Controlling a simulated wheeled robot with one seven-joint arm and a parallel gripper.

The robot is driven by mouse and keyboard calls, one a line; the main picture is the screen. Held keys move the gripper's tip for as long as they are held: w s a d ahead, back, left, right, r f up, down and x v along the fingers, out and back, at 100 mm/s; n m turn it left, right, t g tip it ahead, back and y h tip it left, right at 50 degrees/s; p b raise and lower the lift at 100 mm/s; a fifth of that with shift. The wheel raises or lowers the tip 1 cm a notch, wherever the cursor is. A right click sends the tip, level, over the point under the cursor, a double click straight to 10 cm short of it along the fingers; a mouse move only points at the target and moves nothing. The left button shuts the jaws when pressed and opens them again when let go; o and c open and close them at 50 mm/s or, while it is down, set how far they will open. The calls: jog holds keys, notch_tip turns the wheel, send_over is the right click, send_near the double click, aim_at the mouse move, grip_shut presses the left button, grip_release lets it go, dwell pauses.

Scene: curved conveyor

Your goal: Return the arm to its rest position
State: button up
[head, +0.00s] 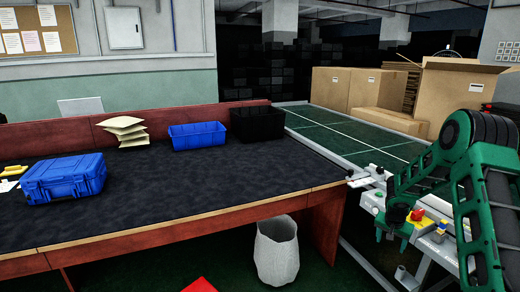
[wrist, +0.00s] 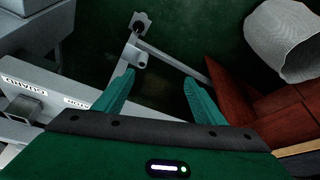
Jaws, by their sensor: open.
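My green arm (head: 480,165) is folded at the right side of the head view, in front of the conveyor (head: 345,135). My gripper (head: 391,238) hangs with its fingers pointing down, beside the conveyor's near edge. In the wrist view my gripper (wrist: 158,90) has its two green fingers spread wide apart. Nothing is between them. Below them are the dark green floor and a grey metal frame bar (wrist: 172,62).
A table with a dark top (head: 200,195) fills the left. A white wastebasket (head: 276,252) stands below. Cardboard boxes (head: 345,90) stand behind the conveyor.

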jog(key=s+a+r+n, duration=0.2)
jog(key=s+a+r, duration=0.3)
jog(key=r, duration=0.3)
jog(key=s+a+r+n+t+y, duration=0.1)
jog(key=s+a+r, duration=0.4)
jog(key=r, duration=0.3)
jog(key=s+a+r+n, duration=0.2)
jog(key=s+a+r, duration=0.3)
jog(key=r, duration=0.2)
jog(key=s+a+r+n+y, duration=0.1)
jog(key=s+a+r+n, duration=0.2)
jog(key=s, duration=0.6)
jog(key=s+a+r+n+y, duration=0.1)
jog(key=s+a+r, duration=0.3)
jog(key=s, duration=0.5)
jog(key=s+d+f+m+g, duration=0.1)
jog(key=s+d+m+g, duration=0.1)
jog(key=s+d, duration=0.3)
jog(key=s+d+f+m+g, duration=0.2)
jog(key=s+d+m, duration=0.2)
jog(key=s, duration=0.7)
jog(key=shift+s+d+m, duration=0.3)
jog(key=shift+s+d, duration=0.05)
jog(key=shift+d, duration=0.2)
jog(key=shift+w+f, duration=0.3)
jog(key=shift+w, duration=0.3)
